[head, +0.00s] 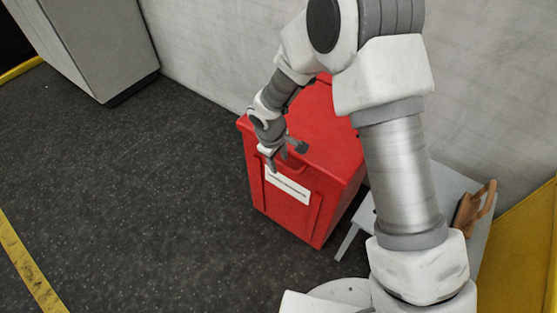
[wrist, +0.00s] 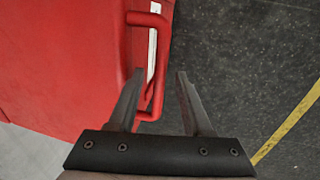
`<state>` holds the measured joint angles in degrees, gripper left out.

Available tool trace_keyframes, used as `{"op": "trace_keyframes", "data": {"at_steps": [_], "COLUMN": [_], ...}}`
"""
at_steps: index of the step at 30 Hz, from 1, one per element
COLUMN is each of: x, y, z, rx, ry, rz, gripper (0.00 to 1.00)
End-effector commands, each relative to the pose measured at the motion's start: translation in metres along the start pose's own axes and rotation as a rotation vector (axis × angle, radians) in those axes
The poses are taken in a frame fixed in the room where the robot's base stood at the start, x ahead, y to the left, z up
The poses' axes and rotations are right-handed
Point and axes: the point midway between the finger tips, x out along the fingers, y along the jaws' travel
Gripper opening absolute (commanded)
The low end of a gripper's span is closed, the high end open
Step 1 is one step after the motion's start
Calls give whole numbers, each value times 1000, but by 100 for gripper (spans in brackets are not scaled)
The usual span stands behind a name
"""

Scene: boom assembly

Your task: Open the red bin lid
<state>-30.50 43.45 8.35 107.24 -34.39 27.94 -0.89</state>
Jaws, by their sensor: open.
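The red bin (head: 330,212) stands on the dark floor against the wall, with a white label (head: 288,188) on its front. Its red lid (head: 328,120) looks shut. My gripper (head: 277,160) is at the front edge of the lid, pointing down. In the wrist view, the red handle (wrist: 159,98) runs along the bin's edge. My gripper's fingers (wrist: 160,74) are open, one on each side of the handle in the picture. Nothing is gripped. I cannot tell how deep the handle sits between the fingers. My arm hides part of the lid in the head view.
A small grey table (head: 445,182) with a brown object (head: 474,210) stands right of the bin. A grey cabinet (head: 95,45) is at the back left. The floor (head: 140,190) left of the bin is clear, with a yellow line (head: 28,262).

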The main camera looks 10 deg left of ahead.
Motion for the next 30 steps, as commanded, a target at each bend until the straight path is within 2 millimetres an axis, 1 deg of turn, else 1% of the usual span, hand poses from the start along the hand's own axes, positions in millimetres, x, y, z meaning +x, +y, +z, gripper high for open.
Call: {"op": "trace_keyframes", "data": {"at_steps": [2,3,5,6,10,30], "x": [0,0,0,0,0,0], "y": [0,0,0,0,0,0], "z": [0,0,0,0,0,0], "rx": [0,0,0,0,0,0], "ry": [0,0,0,0,0,0], "rz": [0,0,0,0,0,0], "gripper": [50,42,32,24,1,0]}}
